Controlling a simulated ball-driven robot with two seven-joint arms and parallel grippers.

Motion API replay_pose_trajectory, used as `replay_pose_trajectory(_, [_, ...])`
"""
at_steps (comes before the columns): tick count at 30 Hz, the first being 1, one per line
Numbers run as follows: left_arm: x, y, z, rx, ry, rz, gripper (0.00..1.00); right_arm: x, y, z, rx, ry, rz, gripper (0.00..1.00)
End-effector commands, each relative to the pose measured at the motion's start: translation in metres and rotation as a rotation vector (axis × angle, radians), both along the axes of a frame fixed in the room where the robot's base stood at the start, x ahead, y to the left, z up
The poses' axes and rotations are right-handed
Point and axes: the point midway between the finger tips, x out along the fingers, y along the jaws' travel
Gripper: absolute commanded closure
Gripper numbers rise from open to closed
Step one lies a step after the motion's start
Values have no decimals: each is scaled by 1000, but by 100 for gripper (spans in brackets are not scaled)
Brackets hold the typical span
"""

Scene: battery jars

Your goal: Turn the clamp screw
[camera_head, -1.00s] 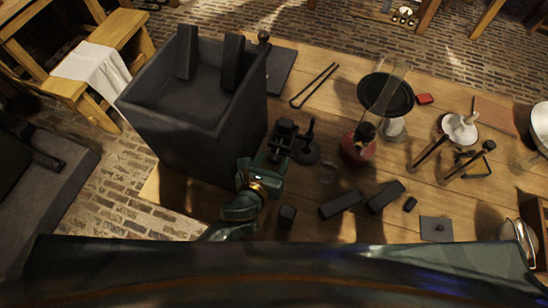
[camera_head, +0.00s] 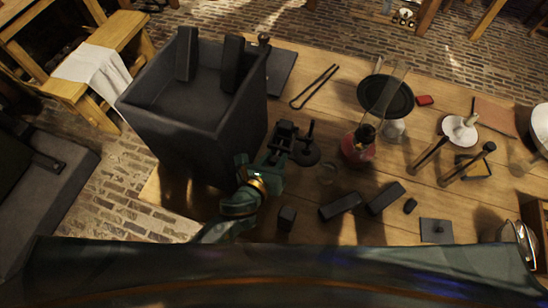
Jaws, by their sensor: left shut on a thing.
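My left gripper (camera_head: 285,138) reaches up from the bottom, over the table beside the large dark jar. Its dark jaws are shut on a small dark part, mostly hidden between them; I cannot tell its shape. A dark stand (camera_head: 306,152) with a round base and a short upright post is close to the right of the jaws; I cannot tell whether they touch. The clamp screw cannot be made out clearly. My right gripper is not in view.
The tall open dark jar (camera_head: 170,130) stands close left of my gripper. Dark blocks (camera_head: 340,206), a red flask (camera_head: 357,150), a black round plate (camera_head: 386,95) and tongs (camera_head: 314,86) are to the right. Bare wood (camera_head: 330,110) shows between them.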

Motion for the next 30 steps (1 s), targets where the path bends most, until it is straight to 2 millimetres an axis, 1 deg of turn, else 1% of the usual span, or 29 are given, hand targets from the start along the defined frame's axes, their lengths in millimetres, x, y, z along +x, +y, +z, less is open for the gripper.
replay_pose_trajectory(4, [0,0,0,1,-1,1,92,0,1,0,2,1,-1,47])
replay_pose_trajectory(5, [0,0,0,1,-1,1,63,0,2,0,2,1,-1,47])
replay_pose_trajectory(6, [0,0,0,1,-1,1,52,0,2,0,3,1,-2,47])
replay_pose_trajectory(7, [0,0,0,1,-1,1,47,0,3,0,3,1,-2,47])
replay_pose_trajectory(15, [0,0,0,1,-1,1,47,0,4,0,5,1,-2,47])
replay_pose_trajectory(19, [-9,4,4,1,0,1,47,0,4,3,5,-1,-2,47])
replay_pose_trajectory(23, [-31,14,15,2,0,0,47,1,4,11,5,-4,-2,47])
replay_pose_trajectory(30, [-88,39,39,3,1,0,47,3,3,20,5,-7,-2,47])
